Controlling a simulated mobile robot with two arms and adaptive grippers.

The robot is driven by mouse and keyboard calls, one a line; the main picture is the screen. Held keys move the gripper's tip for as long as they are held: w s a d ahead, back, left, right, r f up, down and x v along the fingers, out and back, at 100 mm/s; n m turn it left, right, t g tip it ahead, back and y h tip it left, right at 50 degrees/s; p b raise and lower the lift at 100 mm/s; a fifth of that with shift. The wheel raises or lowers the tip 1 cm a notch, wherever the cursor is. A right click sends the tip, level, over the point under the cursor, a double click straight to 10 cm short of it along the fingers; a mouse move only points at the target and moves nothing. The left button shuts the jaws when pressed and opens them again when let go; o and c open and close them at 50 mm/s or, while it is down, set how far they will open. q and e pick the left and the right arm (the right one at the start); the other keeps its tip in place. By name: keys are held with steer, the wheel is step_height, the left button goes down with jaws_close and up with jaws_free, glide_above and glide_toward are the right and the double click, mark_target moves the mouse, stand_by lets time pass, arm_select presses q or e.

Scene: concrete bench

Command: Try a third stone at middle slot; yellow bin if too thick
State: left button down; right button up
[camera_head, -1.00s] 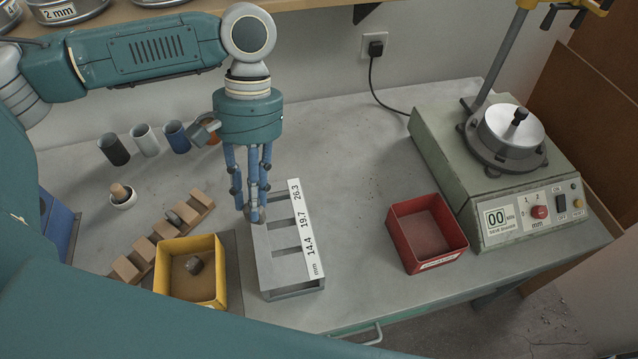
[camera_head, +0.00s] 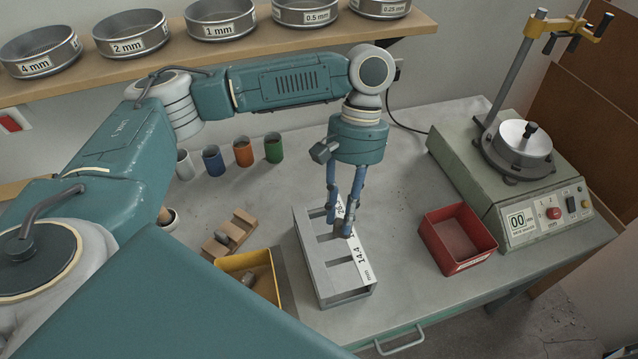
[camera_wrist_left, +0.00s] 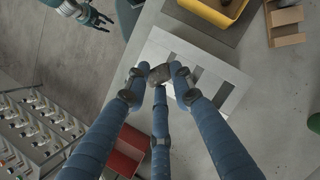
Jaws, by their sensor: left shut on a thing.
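The grey slot gauge (camera_head: 326,277) lies on the bench, with open slots and a white label strip. The 14.4 label is readable; my fingers partly cover the others. My left gripper (camera_head: 343,230) points down over the strip side of the gauge, near its middle. It is shut on a dark grey stone (camera_wrist_left: 159,74), seen between the three blue fingers in the left wrist view. The stone's height above the gauge is hard to tell. The yellow bin (camera_head: 233,266) stands left of the gauge with a stone (camera_head: 249,279) in it. My right gripper (camera_wrist_left: 97,17) appears open and empty, away from the bench.
A wooden rack (camera_head: 238,229) with a stone (camera_head: 221,238) in it stands behind the yellow bin. A red bin (camera_head: 457,240) is right of the gauge, beside a sieve shaker (camera_head: 510,190). Several coloured cups (camera_head: 243,152) stand behind. A shelf with sieves (camera_head: 222,20) hangs above.

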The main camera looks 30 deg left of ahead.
arm_select(q)
steer(key=w+a+f+n+h+p, duration=0.1)
steer(key=w+f+n+h+p, duration=0.1)
steer(key=w+n+p, duration=0.15)
arm_select(e)
steer(key=w+d+r+p, duration=0.1)
steer(key=w+d+r, duration=0.3)
steer(key=w+r, duration=0.15)
steer(key=s+a+r, duration=0.1)
steer(key=s+a, duration=0.2)
steer(key=s, duration=0.1)
arm_select(q)
steer(key=n+t+b, duration=0.1)
steer(key=n, duration=0.3)
glide_above(326, 232)
steer(key=shift+f, duration=1.8)
steer(key=shift+d+f+m+h+b, duration=0.1)
steer(key=shift+f+m+h+b, duration=0.2)
steer(key=shift+f+b, duration=1.35)
steer(key=shift+b, duration=1.05)
arm_select(e)
step_height(326, 232, down, 7)
steer(key=w+d, duration=0.1)
steer(key=shift+d, duration=0.2)
steer(key=shift+a, duration=0.15)
arm_select(q)
steer(key=shift+p, duration=0.8)
arm_select(e)
steer(key=shift+r, duration=0.75)
